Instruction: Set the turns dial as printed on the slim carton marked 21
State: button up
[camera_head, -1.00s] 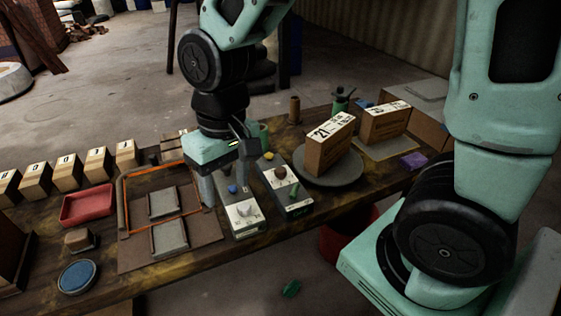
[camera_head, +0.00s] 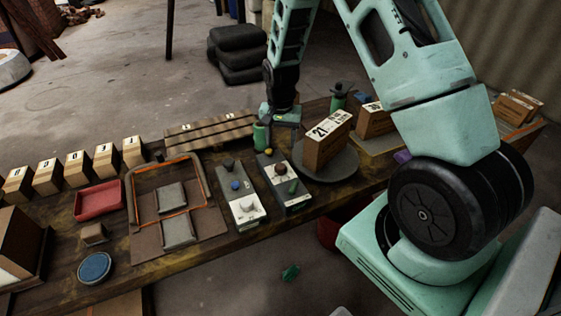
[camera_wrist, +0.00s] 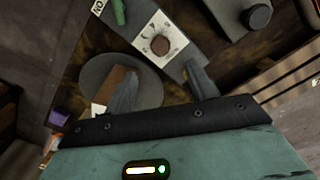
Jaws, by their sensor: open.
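The slim carton marked 21 (camera_head: 325,145) stands upright on a round grey disc (camera_head: 347,172); its other print is too small to read. Left of it is a grey control box (camera_head: 292,200) with a red-brown knob (camera_head: 281,169) and a green handle (camera_head: 293,187). In the wrist view the brown knob (camera_wrist: 160,45) sits on a white marked plate. Another box (camera_head: 241,198) has a white knob and a blue button. I cannot tell which dial is for turns. My gripper (camera_wrist: 163,88) is open and empty, pointing down beyond the red-brown knob, apart from it.
A second carton (camera_head: 374,121) stands behind the first. A green cup (camera_head: 261,136) is close beside my gripper. A red tray (camera_head: 98,200), numbered blocks (camera_head: 75,168) and a blue round pad (camera_head: 95,268) occupy the table's left part.

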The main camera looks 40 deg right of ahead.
aim_at(280, 166)
notch_tip(280, 166, down, 10)
jog(key=shift+f+p, duration=0.25)
jog(key=shift+p, duration=0.55)
jog(key=c, duration=1)
